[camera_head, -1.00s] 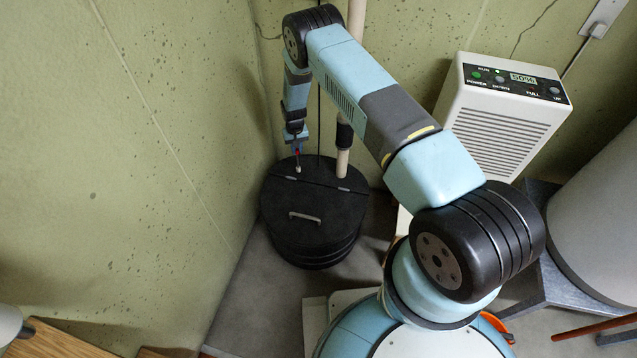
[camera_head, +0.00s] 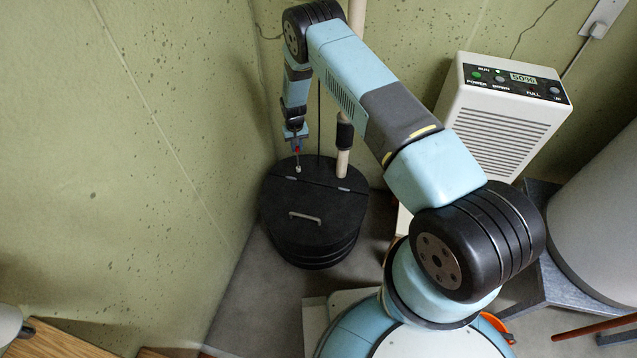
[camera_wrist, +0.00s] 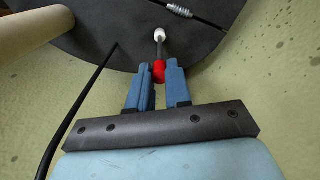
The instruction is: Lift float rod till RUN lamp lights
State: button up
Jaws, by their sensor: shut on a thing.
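The float rod is a thin grey rod (camera_head: 298,160) with a red top (camera_wrist: 159,71), standing up from a white collar (camera_wrist: 159,34) in the black pit lid (camera_head: 325,205). My gripper (camera_head: 297,146) is over the back left of the lid. In the wrist view its blue fingers (camera_wrist: 157,75) are shut on the red top. The rod's lower end is hidden under the lid. A white louvred unit (camera_head: 497,130) at right has a panel marked RUN. A small pale green spot (camera_head: 499,71) beside that word looks bright.
A pale pipe (camera_head: 343,162) rises from the lid right of the rod, and a black cable (camera_wrist: 85,115) runs near my gripper. The green wall (camera_head: 150,150) is close on the left. A lid handle (camera_head: 305,216) faces front. A grey tank (camera_head: 600,225) stands far right.

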jog(key=shift+r, duration=1.35)
dwell(0.6)
jog(key=o, duration=0.9)
notch_tip(320, 180, up, 14)
jog(key=shift+f, duration=0.2)
